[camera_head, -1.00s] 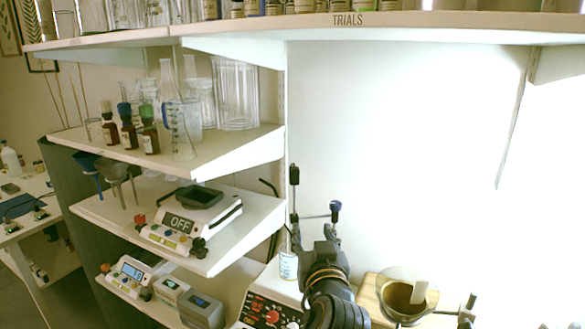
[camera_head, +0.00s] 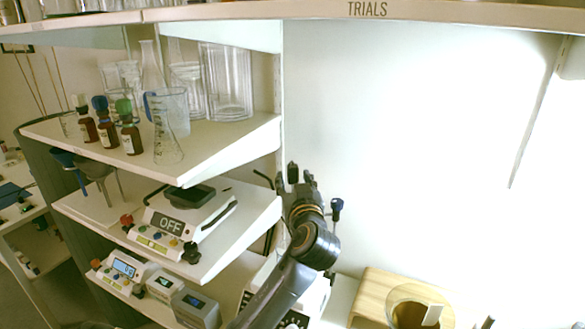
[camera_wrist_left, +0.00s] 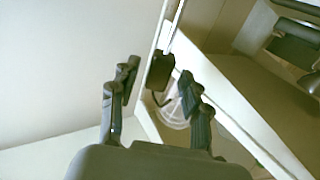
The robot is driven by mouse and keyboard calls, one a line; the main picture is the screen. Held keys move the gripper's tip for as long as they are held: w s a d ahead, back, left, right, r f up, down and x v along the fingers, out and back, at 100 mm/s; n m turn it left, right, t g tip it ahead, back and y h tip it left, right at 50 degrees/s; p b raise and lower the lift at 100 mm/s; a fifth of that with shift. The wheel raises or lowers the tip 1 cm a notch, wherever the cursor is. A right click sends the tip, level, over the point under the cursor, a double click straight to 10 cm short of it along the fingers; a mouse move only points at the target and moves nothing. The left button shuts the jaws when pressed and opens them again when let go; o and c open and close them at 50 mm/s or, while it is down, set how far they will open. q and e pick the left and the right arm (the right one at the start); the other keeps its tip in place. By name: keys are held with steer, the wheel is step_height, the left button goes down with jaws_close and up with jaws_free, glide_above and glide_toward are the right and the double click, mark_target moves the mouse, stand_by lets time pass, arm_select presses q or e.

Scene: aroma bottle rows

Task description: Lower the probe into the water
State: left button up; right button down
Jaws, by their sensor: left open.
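My left gripper (camera_head: 297,180) is open, fingers pointing up, near the top of the stirrer's stand. In the left wrist view its fingers (camera_wrist_left: 157,92) stand either side of a black block (camera_wrist_left: 160,72) on a thin rod; I cannot tell whether they touch it. In the head view a small dark-capped piece (camera_head: 336,206), possibly the probe's head, shows right of the gripper. The white stirrer base (camera_head: 315,297) is mostly hidden behind my arm. A clear round vessel (camera_wrist_left: 174,112) shows below the block in the left wrist view; its water cannot be made out.
Shelves at left hold amber bottles (camera_head: 130,138), glassware (camera_head: 168,140), a scale reading OFF (camera_head: 170,222) and small devices (camera_head: 196,308). The nearest shelf edge is close to my left arm. A wooden stand (camera_head: 375,290) sits at lower right. The wall area right of the gripper is clear.

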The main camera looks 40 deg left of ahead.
arm_select(q)
steer(key=shift+x, duration=1)
steer(key=shift+w+a+r+p, duration=0.1)
steer(key=shift+a+p, duration=0.05)
steer(key=shift+p, duration=0.15)
steer(key=shift+w+a, duration=0.1)
steer(key=shift+a, duration=0.05)
steer(key=shift+c, duration=0.4)
jaws_close()
arm_select(e)
steer(key=shift+w+a+r, duration=0.15)
steer(key=shift+w+r, duration=0.25)
steer(key=shift+r, duration=0.05)
